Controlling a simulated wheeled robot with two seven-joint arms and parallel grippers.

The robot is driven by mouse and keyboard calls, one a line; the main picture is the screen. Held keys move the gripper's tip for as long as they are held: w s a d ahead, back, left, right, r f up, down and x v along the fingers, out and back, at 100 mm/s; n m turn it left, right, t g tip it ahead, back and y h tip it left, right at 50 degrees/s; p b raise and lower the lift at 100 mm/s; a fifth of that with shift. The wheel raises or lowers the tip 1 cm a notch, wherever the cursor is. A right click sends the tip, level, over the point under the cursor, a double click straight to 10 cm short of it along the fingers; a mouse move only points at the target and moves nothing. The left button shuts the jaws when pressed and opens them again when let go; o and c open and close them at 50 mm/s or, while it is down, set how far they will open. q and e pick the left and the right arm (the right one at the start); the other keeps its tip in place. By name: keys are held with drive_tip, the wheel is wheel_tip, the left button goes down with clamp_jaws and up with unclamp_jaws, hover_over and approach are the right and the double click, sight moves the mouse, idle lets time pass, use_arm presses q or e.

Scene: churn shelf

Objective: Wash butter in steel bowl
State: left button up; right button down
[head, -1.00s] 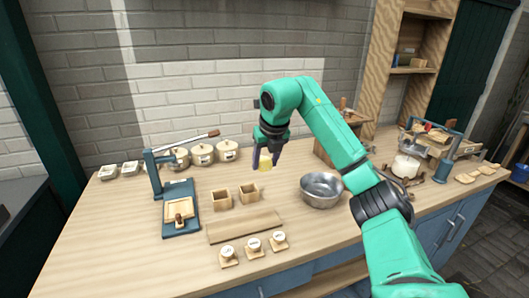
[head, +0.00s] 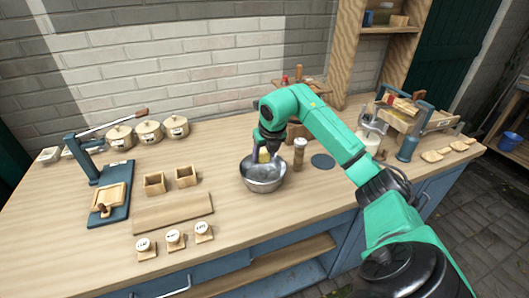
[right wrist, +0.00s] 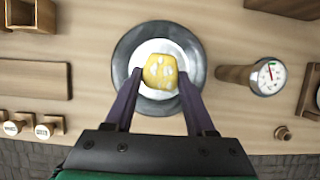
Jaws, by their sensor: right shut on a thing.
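The steel bowl (head: 263,179) stands on the bench in the middle of the head view. My right gripper (head: 266,152) is over the bowl, its fingers pointing down. It is shut on the yellow butter (right wrist: 160,71), which has pale patches on it. In the right wrist view the butter sits between the two fingertips over the middle of the bowl (right wrist: 121,60). I cannot tell whether the butter touches the bowl or what is in it. My left gripper is not in view.
A thermometer with a round dial (right wrist: 267,77) stands close right of the bowl. Left are two small wooden boxes (head: 154,183), a wooden board (head: 172,211), and several round-topped stamps (head: 175,238). A blue press (head: 108,200) is farther left. Lidded pots (head: 149,131) line the back.

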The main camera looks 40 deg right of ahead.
wheel_tip(320, 180, down, 7)
drive_tip(key=b, duration=0.4)
drive_tip(key=shift+d+b, duration=0.1)
drive_tip(key=shift+b, duration=0.2)
drive_tip(key=shift+f, duration=0.5)
drive_tip(key=shift+r, duration=0.1)
drive_tip(key=shift+w+a, duration=0.1)
drive_tip(key=shift+a, duration=0.25)
drive_tip(key=shift+d, duration=0.3)
